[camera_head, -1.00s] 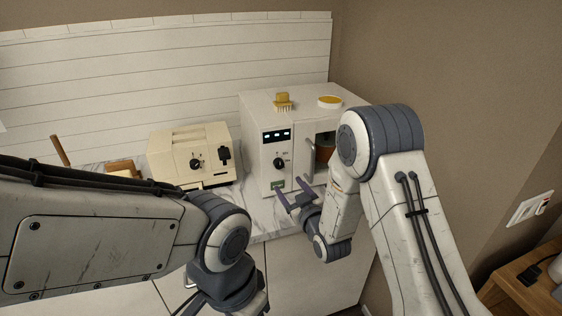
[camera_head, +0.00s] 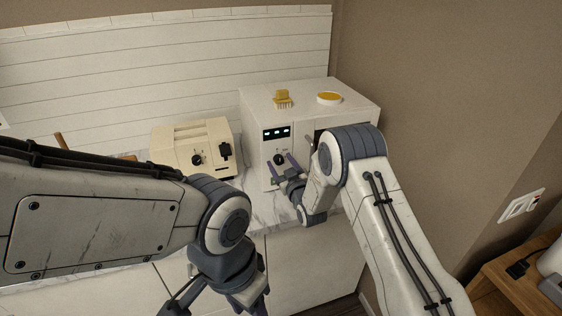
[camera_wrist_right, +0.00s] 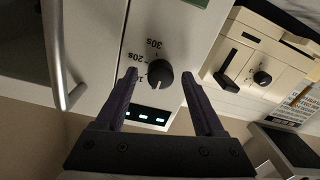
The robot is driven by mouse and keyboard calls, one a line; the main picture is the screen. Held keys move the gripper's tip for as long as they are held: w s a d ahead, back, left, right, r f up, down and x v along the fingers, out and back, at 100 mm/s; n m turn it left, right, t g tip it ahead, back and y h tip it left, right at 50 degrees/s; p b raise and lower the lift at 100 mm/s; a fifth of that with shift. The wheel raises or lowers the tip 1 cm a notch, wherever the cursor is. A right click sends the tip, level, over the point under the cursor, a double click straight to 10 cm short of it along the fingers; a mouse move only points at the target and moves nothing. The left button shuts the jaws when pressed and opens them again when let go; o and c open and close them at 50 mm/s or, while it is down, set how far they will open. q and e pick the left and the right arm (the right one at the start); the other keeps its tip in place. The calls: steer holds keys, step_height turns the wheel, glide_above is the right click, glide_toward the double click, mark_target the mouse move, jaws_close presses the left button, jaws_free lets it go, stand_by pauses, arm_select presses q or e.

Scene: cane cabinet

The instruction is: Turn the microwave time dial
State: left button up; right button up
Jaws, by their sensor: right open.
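The white microwave (camera_head: 309,108) stands on the counter against the wall. Its black round time dial (camera_head: 279,159) is on the front panel below the lit display. In the right wrist view the dial (camera_wrist_right: 160,75) appears between my fingertips, with second marks beside it. My right gripper (camera_head: 282,164) is open and empty in front of the panel, its two purple-grey fingers to either side of the dial; I cannot tell if they touch it. My left gripper (camera_head: 222,301) hangs low at the bottom edge, partly cut off, away from the microwave.
The microwave's door handle (camera_wrist_right: 59,60) is close beside the right gripper. A beige toaster (camera_head: 190,145) stands left of the microwave. A yellow brush (camera_head: 283,98) and a round yellow-topped dish (camera_head: 329,97) are on top of the microwave. A wooden side table is at right.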

jaws_close()
steer(key=shift+f+m+b, duration=0.15)
steer(key=shift+m+b, duration=0.35)
steer(key=shift+b, duration=0.4)
steer(key=m+b, duration=1.1)
steer(key=b, duration=0.1)
steer(key=shift+f+m, duration=0.1)
steer(key=shift+m, duration=0.2)
steer(key=m+b, duration=0.3)
steer(key=m, duration=0.1)
steer(key=shift+m+h+b, duration=0.3)
steer(key=shift+b, duration=0.1)
steer(key=shift+m+b, duration=0.95)
steer(key=shift+m, duration=0.55)
steer(key=shift+w+d, duration=0.1)
